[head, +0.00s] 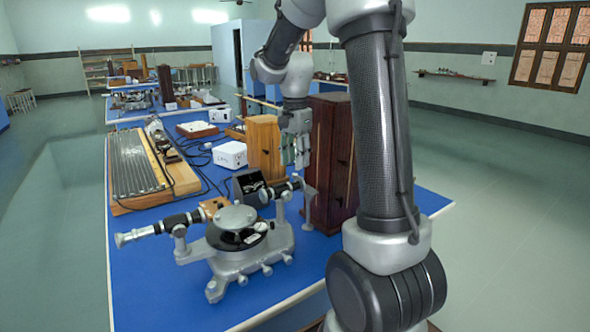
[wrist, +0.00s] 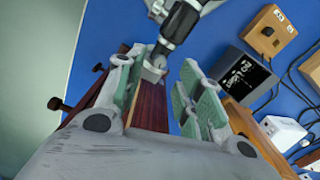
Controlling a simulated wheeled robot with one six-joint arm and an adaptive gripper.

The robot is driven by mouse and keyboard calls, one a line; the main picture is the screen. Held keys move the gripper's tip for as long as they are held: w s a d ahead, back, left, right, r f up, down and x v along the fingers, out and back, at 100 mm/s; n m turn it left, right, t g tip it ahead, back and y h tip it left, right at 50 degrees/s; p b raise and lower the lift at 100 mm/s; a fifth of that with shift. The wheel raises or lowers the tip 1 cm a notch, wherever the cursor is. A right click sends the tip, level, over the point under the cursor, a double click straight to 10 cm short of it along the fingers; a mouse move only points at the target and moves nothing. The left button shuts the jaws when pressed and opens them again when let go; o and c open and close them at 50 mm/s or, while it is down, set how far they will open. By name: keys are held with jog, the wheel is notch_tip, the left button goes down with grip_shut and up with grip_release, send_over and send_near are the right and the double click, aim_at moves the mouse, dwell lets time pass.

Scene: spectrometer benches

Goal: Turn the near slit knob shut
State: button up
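The near spectrometer (head: 240,250) stands on the blue bench, with a round table between two tubes. Its right tube (head: 279,190) points toward the wooden cabinet; the same dark tube with a grey end shows in the wrist view (wrist: 180,22). A small grey end piece (wrist: 152,66), possibly the slit knob, lies at the tube's end, seen between my fingers. My gripper (head: 301,160) is open with pale green pads, and in the wrist view (wrist: 163,95) its fingers stand apart with nothing gripped. I cannot tell whether they touch the knob.
A dark red wooden cabinet (head: 329,165) stands close beside my gripper. A lighter wooden box (head: 264,146), a black box (head: 249,186) and a white box (head: 230,155) stand behind the spectrometer. Cables and a wire board (head: 133,163) lie at left.

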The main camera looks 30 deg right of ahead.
aim_at(295, 174)
jog(key=shift+f, duration=1.85)
jog(key=shift+c, duration=0.4)
grip_shut()
jog(key=n, duration=1.1)
jog(key=shift+n, duration=0.4)
